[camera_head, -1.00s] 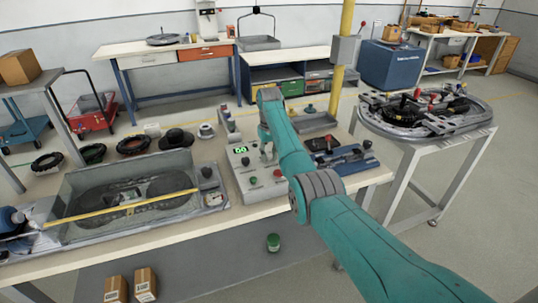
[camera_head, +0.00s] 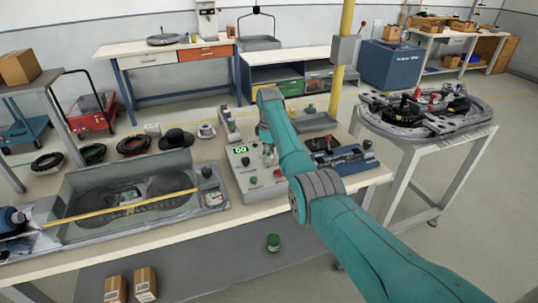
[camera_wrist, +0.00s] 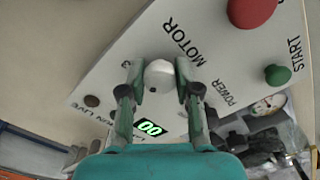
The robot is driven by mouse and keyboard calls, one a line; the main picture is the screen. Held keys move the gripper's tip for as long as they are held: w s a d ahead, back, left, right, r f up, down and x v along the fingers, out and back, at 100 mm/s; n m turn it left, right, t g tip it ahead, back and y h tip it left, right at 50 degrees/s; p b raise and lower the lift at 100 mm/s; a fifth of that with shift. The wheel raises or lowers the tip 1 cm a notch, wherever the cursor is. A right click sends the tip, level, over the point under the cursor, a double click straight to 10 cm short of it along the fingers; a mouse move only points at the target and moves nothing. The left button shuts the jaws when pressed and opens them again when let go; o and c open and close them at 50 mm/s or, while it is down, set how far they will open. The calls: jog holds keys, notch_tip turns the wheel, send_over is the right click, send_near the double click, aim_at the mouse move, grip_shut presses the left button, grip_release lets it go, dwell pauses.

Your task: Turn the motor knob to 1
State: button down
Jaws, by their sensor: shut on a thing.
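The white motor knob (camera_wrist: 159,76) sits on the pale control panel (camera_wrist: 95,75), beside the printed word MOTOR in the wrist view. My gripper (camera_wrist: 159,82) is shut on the knob, one finger on each side of it. A "3" is printed to the left of the knob; I cannot make out which mark the knob points to. The green display (camera_wrist: 149,128) on the panel seems to read 00. In the head view the panel (camera_head: 262,187) stands on the bench and my gripper (camera_head: 268,157) reaches down to it; the knob is hard to make out there.
The panel also carries a red button (camera_wrist: 251,10) and a green START button (camera_wrist: 277,75). A clear-walled tray (camera_head: 75,195) stands left of the panel, and a blue vice-like fixture (camera_head: 345,157) stands right. A small black knob (camera_wrist: 196,89) is close to my gripper's finger.

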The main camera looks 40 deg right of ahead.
jog(key=n, duration=0.4)
jog(key=shift+n, duration=1.9)
jog(key=c, duration=0.8)
grip_release()
notch_tip(320, 180, up, 12)
